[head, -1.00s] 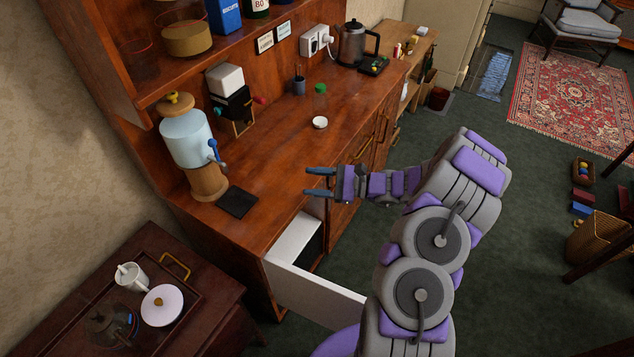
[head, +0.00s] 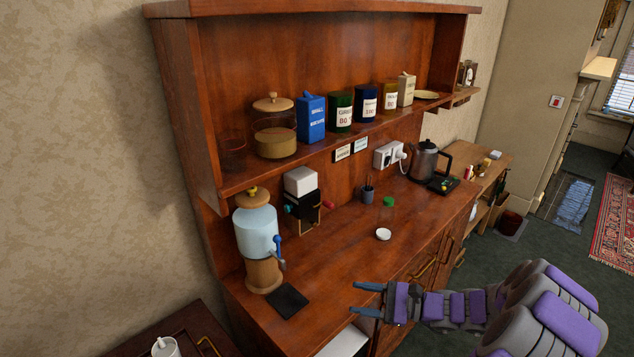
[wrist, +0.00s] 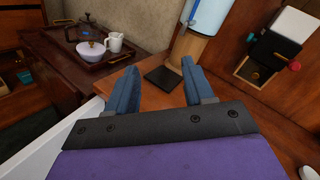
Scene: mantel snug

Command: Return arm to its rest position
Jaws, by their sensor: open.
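My gripper (head: 368,300) is open and empty, with its two blue fingers apart. In the head view it is at the front edge of the wooden counter (head: 340,262), pointing left, with my purple and grey arm stretching to the lower right. In the wrist view the fingers (wrist: 157,92) point toward the counter and the black mat (wrist: 162,76). Nothing is between them.
A water dispenser (head: 257,232) stands at the counter's left, beside a black box with a white top (head: 301,182). A white drawer (head: 345,342) sticks out below my gripper. Open floor (head: 500,255) lies right.

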